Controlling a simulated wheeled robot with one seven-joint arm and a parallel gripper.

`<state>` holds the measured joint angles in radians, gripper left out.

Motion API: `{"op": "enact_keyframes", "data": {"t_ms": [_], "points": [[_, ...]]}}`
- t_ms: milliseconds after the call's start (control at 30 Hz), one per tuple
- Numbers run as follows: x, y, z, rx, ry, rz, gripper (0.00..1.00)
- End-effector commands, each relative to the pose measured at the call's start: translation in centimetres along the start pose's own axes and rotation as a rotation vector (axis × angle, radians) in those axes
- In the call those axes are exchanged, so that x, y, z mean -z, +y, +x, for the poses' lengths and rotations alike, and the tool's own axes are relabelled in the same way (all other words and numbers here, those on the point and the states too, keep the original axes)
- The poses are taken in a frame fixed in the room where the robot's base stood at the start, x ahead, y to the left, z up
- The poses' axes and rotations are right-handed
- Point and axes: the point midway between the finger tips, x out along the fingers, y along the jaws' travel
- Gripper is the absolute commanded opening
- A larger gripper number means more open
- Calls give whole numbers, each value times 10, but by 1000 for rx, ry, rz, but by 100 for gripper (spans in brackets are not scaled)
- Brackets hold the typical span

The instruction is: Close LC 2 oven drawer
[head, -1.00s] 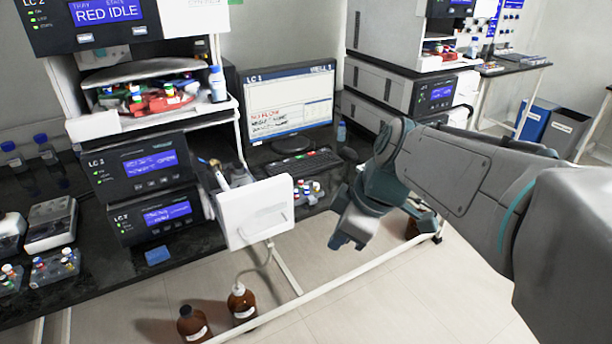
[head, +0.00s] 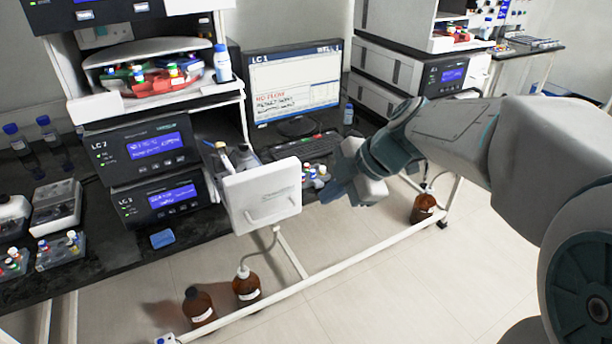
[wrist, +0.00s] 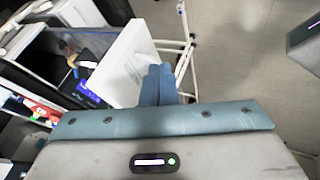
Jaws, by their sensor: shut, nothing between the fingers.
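The white oven drawer (head: 262,196) stands pulled out at the right end of the left column stack, with bottles showing inside behind its front panel. A handle runs low across that panel. The drawer also shows in the wrist view (wrist: 124,66), left of and beyond the fingertips. My gripper (head: 338,190) is to the right of the drawer front, with a small gap between them in the head view. In the wrist view its blue fingers (wrist: 158,84) are together with nothing between them, close to the drawer panel. Whether they touch the panel is unclear.
Stacked modules with blue screens (head: 156,150) stand left of the drawer. A monitor (head: 293,88) and keyboard (head: 300,148) sit behind it, with small vials nearby. Brown bottles (head: 247,287) stand on the floor below, near a white frame rail (head: 330,268). Open floor lies in front.

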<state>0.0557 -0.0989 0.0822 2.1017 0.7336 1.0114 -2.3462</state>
Motion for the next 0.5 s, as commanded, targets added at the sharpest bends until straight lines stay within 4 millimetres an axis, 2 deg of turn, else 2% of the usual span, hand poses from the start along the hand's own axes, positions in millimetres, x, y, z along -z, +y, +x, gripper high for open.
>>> {"op": "enact_keyframes", "data": {"t_ms": [100, 200, 300, 500], "points": [[1, 0, 27, 6, 3, 1, 0], [1, 1, 46, 5, 1, 2, 0], [2, 16, 50, 2, 1, 1, 0], [0, 31, 58, 1, 0, 1, 0]]}}
